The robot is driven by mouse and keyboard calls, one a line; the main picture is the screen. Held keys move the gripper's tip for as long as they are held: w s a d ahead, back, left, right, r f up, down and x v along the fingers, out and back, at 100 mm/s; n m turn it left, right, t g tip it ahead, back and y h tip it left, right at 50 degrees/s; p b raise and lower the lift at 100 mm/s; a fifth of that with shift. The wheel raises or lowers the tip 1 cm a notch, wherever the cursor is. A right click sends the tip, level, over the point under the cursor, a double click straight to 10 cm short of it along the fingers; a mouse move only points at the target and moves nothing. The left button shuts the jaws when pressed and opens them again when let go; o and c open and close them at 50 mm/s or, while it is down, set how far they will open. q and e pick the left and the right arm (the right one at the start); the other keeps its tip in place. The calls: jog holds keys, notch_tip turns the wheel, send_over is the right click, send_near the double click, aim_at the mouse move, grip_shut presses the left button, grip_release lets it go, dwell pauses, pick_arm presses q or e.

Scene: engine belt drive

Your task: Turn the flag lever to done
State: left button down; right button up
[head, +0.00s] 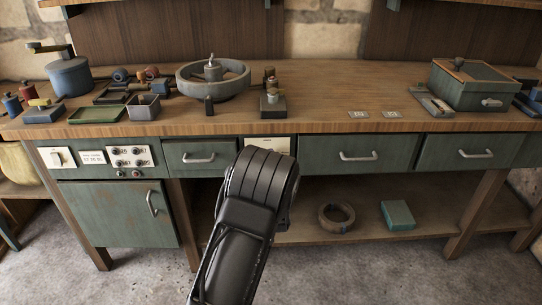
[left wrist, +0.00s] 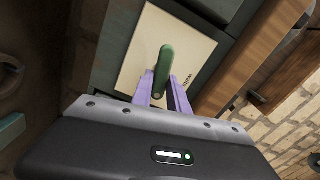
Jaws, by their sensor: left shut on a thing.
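The flag lever (left wrist: 164,65) is a green rounded handle on a cream plate (left wrist: 148,48) in the left wrist view. Its near end lies between the two purple fingers of my left gripper (left wrist: 161,82), which is shut on it. Small dark lettering sits near the plate's edge, too small to read. In the head view, the plate's top edge (head: 268,142) shows on the bench front, between two drawers. My arm hides the lever, the fingers and most of the plate there. My right gripper is in neither view.
Drawers with metal handles flank the plate, the left one (head: 199,154) and the right one (head: 357,154). The wooden bench top (head: 330,105) overhangs above. A lower shelf holds a ring (head: 336,216) and a teal box (head: 397,215). The floor in front is clear.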

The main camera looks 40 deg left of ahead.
pick_arm(q)
jog(key=shift+f+m+p, duration=0.15)
jog(key=shift+m+p, duration=0.25)
jog(key=shift+m, duration=0.9)
jog(key=c, duration=1.3)
grip_release()
jog(key=v, duration=0.7)
jog(key=shift+s+d+p, duration=0.3)
jog(key=shift+p, duration=0.05)
